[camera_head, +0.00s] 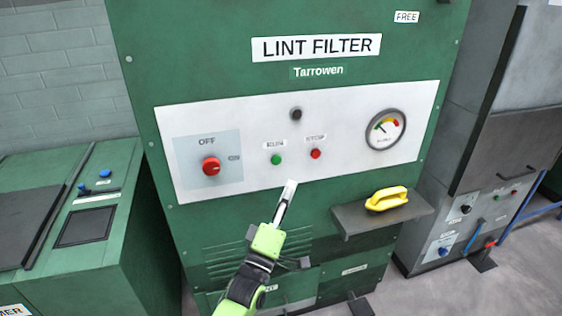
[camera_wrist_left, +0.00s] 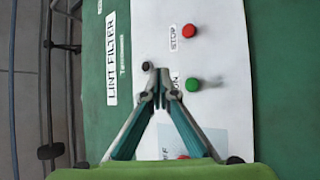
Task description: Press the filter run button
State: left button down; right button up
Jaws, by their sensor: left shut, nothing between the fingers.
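The green run button (camera_head: 276,160) sits on the white panel of the green lint filter cabinet, under a small blurred label. It also shows in the left wrist view (camera_wrist_left: 193,84), its label partly hidden by a finger. The red stop button (camera_head: 315,154) is just right of it; the wrist view shows it too (camera_wrist_left: 189,31). My left gripper (camera_head: 290,187) is shut and empty, below and slightly right of the green button in the head view. In the wrist view its closed tips (camera_wrist_left: 161,86) appear left of the green button, with no contact visible. My right gripper is out of view.
A red rotary switch (camera_head: 211,167) is at the panel's left, a black knob (camera_head: 296,114) above the buttons, a gauge (camera_head: 386,129) at the right. A yellow-handled object (camera_head: 387,199) rests on a shelf (camera_head: 352,220) below. Other machines stand either side.

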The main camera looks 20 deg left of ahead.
aim_at(276, 160)
pick_arm(q)
jog(key=shift+w+a, duration=0.1)
jog(key=shift+w+a+b, duration=0.7)
jog(key=shift+w+a, duration=0.1)
jog(key=shift+w, duration=0.4)
jog(key=shift+w+a+b, duration=0.7)
jog(key=shift+w+a, duration=0.1)
jog(key=shift+w, duration=0.35)
jog(key=shift+w+a+b, duration=0.7)
jog(key=shift+w+a, duration=0.1)
jog(key=shift+w, duration=0.4)
jog(key=shift+w, duration=0.1)
jog(key=shift+w+a, duration=0.25)
jog(key=shift+w+a+b, duration=0.3)
jog(key=shift+w+b, duration=0.15)
jog(key=shift+b, duration=0.05)
jog(key=shift+s+d+p, duration=0.55)
jog(key=shift+s+p, duration=0.1)
jog(key=shift+s, duration=0.2)
